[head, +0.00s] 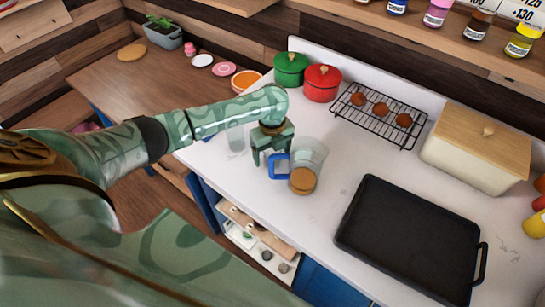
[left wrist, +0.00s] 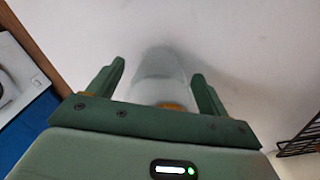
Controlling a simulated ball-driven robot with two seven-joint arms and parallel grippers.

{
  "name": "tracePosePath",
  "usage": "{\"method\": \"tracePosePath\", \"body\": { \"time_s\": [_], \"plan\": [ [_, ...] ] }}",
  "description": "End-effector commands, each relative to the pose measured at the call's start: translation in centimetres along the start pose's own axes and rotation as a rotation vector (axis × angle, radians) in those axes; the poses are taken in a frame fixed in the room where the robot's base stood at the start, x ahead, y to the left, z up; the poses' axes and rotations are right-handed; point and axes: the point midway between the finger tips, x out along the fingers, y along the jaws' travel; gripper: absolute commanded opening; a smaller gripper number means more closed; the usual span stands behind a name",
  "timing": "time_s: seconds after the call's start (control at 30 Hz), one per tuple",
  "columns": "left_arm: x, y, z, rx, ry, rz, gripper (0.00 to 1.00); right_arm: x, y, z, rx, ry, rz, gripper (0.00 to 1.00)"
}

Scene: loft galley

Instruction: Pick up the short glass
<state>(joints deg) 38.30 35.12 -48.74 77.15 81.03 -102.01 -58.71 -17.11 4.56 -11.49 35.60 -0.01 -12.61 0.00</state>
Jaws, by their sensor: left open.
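A clear glass (head: 312,150) stands on the white counter, just right of my left gripper (head: 272,160) in the head view. A second clear glass (head: 235,138) stands to the left, partly behind my arm. I cannot tell for sure which is the short one. My left gripper is open and empty, pointing down. In the left wrist view, a clear glass (left wrist: 158,82) shows between the two spread fingers of my left gripper (left wrist: 158,70), with an orange-brown patch at its near end. My right gripper is out of view.
A round brown-topped item (head: 303,181) and a blue square-edged item (head: 279,168) sit close by the gripper. A black tray (head: 410,240), a wire rack (head: 378,122), red pot (head: 322,84), green pot (head: 291,70) and bread box (head: 475,158) occupy the counter.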

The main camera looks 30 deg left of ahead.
Motion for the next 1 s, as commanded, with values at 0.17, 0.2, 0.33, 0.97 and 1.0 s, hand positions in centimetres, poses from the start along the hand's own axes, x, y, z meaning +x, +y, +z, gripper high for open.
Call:
{"method": "tracePosePath", "body": {
  "time_s": [0.17, 0.2, 0.33, 0.97, 1.0],
  "plan": [
    [-0.1, 0.0, 0.0, 0.0, 0.0, -0.001, 0.76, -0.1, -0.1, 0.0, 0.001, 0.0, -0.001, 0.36],
    [-0.1, 0.0, 0.0, 0.0, 0.0, -0.001, 0.65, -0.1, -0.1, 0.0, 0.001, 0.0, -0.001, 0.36],
    [-0.1, 0.0, 0.0, 0.0, 0.0, -0.001, 0.29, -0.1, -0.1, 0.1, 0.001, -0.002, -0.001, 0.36],
    [-4.5, 0.7, 0.4, -0.001, -0.003, -0.001, 0.28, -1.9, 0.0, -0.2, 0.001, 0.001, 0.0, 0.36],
    [-5.3, 1.4, 0.6, 0.0, -0.003, 0.0, 0.28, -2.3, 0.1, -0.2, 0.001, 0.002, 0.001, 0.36]
  ]
}}
